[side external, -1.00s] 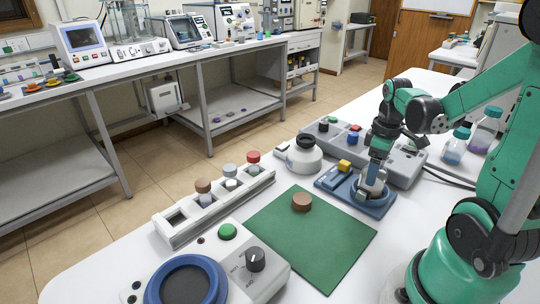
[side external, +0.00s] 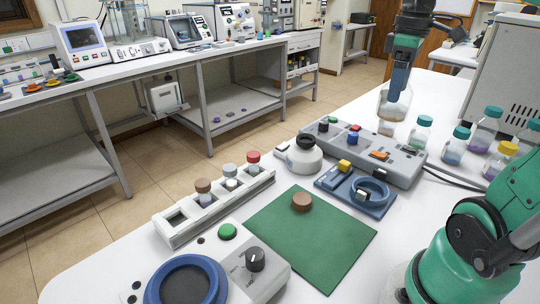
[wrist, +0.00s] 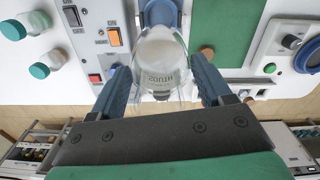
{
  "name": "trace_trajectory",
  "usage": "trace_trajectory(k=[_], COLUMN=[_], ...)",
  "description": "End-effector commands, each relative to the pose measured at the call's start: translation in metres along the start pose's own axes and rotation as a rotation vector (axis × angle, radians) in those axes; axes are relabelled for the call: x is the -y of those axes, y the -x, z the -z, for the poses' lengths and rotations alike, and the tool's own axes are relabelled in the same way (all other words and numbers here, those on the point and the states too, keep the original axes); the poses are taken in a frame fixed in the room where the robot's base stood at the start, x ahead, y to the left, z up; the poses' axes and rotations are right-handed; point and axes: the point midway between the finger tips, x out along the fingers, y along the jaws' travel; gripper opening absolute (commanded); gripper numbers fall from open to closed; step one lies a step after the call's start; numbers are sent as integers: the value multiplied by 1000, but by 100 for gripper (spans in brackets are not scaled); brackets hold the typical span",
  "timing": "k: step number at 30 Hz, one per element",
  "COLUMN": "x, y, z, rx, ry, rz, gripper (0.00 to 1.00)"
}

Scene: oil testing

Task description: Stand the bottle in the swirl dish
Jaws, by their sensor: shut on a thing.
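My gripper (side external: 400,92) is shut on a clear glass bottle (side external: 392,112) and holds it in the air above the back of the white table. In the wrist view the bottle (wrist: 160,65) is between the two blue fingers, with faint printing on its side. I see no cap on it. The swirl dish (side external: 218,284) appears to be the dark round dish with a blue rim on the white device at the front left, well away from my gripper. Part of it shows at the right edge of the wrist view (wrist: 311,56).
A blue stand with an empty ring (side external: 370,186) sits beside a grey switch box (side external: 405,165). A brown cap (side external: 302,202) lies on the green mat (side external: 310,240). A vial rack (side external: 215,215) and a white round vessel (side external: 300,158) stand left. Several teal-capped bottles (side external: 453,145) stand right.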

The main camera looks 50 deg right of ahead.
Motion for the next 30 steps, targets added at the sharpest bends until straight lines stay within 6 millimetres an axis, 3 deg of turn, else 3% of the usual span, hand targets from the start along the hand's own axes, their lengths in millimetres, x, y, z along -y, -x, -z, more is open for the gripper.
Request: trace_trajectory(k=[5,11,17,21,25,30], x=[4,36,110,176,244,324], y=[14,29,46,55,62,67], z=[9,61,125,154,166,159], rx=[0,-2,-4,-6,-8,-10], ry=[38,275,627,872,1100,1354], rz=[0,0,0,0,0,-1], gripper=[9,9,9,9,9,9])
